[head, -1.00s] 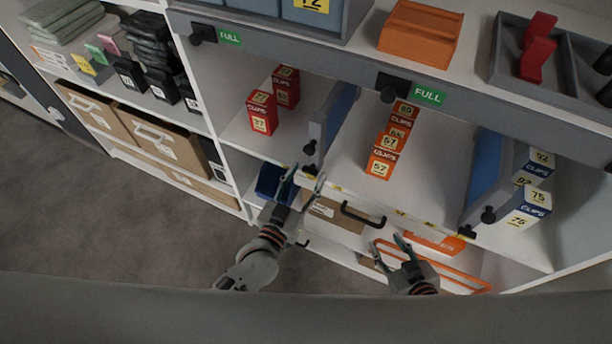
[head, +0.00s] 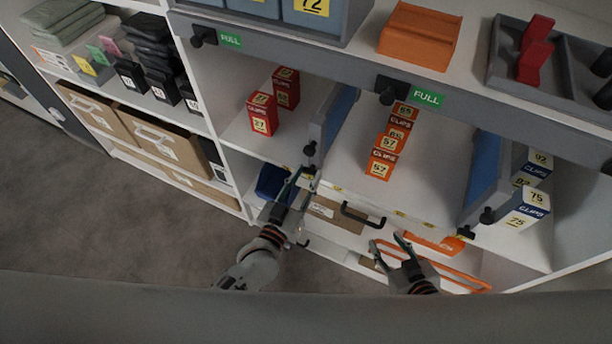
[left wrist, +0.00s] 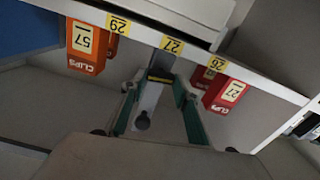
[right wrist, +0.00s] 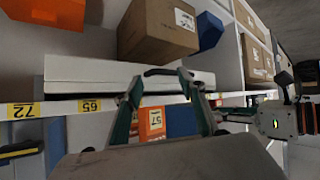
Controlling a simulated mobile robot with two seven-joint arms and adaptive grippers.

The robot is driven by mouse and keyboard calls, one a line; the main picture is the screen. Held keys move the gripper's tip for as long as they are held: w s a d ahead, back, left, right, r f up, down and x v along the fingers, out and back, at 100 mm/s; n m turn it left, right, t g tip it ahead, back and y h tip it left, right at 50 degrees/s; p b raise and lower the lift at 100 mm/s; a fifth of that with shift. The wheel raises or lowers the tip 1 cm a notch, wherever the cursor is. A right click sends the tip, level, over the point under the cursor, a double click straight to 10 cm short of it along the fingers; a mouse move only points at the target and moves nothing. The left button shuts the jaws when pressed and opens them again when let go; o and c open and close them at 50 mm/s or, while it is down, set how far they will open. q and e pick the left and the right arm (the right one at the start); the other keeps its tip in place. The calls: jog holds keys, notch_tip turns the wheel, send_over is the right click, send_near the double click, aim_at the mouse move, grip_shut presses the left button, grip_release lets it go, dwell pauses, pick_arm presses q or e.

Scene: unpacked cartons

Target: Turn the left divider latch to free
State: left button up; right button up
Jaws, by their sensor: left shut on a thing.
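The left divider (head: 332,118) is a grey-blue upright panel between the red and orange boxes, with a black knob (head: 310,149) on its front end. Its latch (head: 308,171) is a small dark piece at the shelf's front edge below the knob. My left gripper (head: 306,178) is shut on the latch. In the left wrist view the fingers (left wrist: 160,82) close on the dark latch (left wrist: 160,75) under the 27 label, and they partly hide it. My right gripper (head: 389,245) is open and empty in front of the lower shelf; its spread fingers also show in the right wrist view (right wrist: 165,90).
Red boxes (head: 263,114) stand left of the divider and orange boxes (head: 381,164) right of it. A second blue divider (head: 484,170) stands further right. Below are a blue bin (head: 270,183) and a drawer with a black handle (head: 362,215). The shelf floor beside the divider is clear.

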pick_arm(q)
jog(key=n+p, duration=0.1)
jog(key=n, duration=0.8)
jog(key=shift+w+a, duration=0.1)
jog(key=shift+a, duration=0.05)
jog(key=n, duration=0.3)
jog(key=shift+f+n, duration=0.15)
jog(key=shift+n, duration=2.05)
jog(key=o, duration=1.1)
